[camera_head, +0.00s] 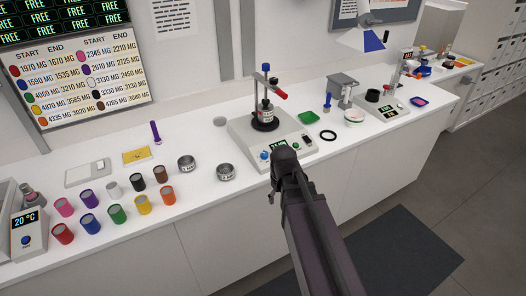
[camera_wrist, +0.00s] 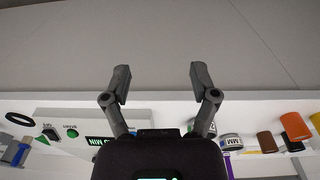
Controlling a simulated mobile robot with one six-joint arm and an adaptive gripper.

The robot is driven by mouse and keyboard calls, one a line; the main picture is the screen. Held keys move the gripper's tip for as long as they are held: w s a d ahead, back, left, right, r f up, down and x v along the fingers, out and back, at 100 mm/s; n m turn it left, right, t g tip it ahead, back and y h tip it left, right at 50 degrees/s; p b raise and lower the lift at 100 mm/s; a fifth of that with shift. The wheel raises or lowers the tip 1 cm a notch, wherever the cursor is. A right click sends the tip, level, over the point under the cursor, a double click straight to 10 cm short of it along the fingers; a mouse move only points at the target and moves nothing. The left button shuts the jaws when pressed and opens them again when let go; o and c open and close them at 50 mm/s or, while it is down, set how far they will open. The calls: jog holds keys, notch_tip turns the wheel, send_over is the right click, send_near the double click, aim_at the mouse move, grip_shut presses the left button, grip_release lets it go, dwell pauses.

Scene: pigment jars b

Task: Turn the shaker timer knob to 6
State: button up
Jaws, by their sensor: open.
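The shaker (camera_head: 240,128) is a pale box on the counter, with a dark jar held under a clamp on its top. Its blue timer knob (camera_head: 265,155) is on the sloped front panel, left of a small green-lit display (camera_head: 280,145). The knob's pointer setting is too small to read. My gripper (camera_head: 285,158) is in front of the panel, close to the knob and display, apparently not touching them. In the wrist view my gripper (camera_wrist: 159,76) is open with nothing between its fingers.
Two round metal tins, one (camera_head: 226,172) nearer the shaker, and several coloured jars such as the orange jar (camera_head: 168,196) stand left. A black ring (camera_head: 328,135) and a green tray (camera_head: 307,117) lie right of the shaker. The counter front (camera_head: 230,240) drops below my gripper.

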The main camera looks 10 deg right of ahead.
aim_at(265, 154)
jog(key=w+r+n+t+p, duration=0.1)
jog(key=w+r+n+p, duration=0.3)
jog(key=w, duration=0.5)
jog(key=w+r+n+t+p, duration=0.2)
jog(key=w+r+n+p, duration=0.3)
jog(key=w+n, duration=0.5)
notch_tip(265, 154, up, 3)
jog(key=shift+a+f+p, duration=0.15)
jog(key=shift+p, duration=0.15)
jog(key=shift+w+f, duration=0.15)
jog(key=b+x, duration=1.3)
jog(key=shift+w+f, duration=0.15)
jog(key=shift+f, duration=0.05)
